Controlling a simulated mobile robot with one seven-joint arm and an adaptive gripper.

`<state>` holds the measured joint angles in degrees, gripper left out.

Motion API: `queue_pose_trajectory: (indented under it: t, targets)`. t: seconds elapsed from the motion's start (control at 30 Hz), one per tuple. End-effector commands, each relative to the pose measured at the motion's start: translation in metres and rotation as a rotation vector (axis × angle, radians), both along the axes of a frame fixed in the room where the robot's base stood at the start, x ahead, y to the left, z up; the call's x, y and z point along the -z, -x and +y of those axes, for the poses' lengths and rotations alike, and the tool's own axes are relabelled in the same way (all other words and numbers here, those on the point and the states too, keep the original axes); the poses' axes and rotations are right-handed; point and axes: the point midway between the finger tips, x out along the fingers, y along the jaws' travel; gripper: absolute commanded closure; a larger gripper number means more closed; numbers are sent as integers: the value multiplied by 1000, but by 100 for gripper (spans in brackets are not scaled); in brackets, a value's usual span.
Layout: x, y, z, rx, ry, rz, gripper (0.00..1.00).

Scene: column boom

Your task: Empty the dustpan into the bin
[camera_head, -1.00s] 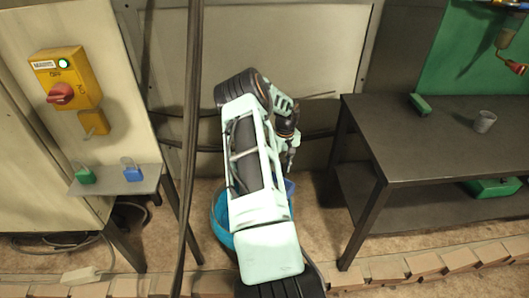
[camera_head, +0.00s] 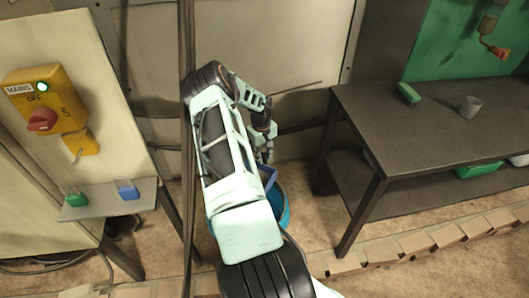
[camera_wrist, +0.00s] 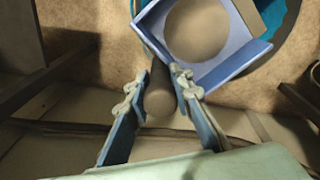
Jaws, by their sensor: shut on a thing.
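The blue dustpan (camera_head: 269,175) hangs from my gripper (camera_head: 264,152) in the head view. In the wrist view my gripper (camera_wrist: 162,82) is shut on the dustpan's dark handle. The dustpan's pale blue pan (camera_wrist: 220,68) lies beyond the fingertips, with a round grey-brown thing (camera_wrist: 197,30) showing within its rim. The teal bin (camera_head: 284,208) stands on the floor, partly hidden by my arm. Its rim (camera_wrist: 284,38) shows below and beyond the pan in the wrist view. The pan overlaps the bin in both views; I cannot tell its height above it.
A dark table (camera_head: 430,135) stands right, with a green block (camera_head: 408,93) and grey cup (camera_head: 470,107) on top. At left are a yellow switch box (camera_head: 45,103) and a small shelf (camera_head: 105,203) with two padlocks. A dark upright pole (camera_head: 187,150) stands close beside my arm.

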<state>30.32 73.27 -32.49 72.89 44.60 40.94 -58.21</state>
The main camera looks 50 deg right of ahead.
Motion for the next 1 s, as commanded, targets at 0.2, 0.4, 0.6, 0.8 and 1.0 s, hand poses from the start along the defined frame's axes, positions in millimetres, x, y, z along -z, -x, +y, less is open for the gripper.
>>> queue_pose_trajectory:
  t: [0.2,0.4,0.6,0.8,1.0]
  targets:
    - [-10,0,9,-1,68,-14,100]
    - [-16,3,19,0,142,-25,100]
    - [-22,6,30,2,249,-43,100]
    - [-27,8,42,1,354,-62,100]
    - [-27,8,47,3,398,-72,100]
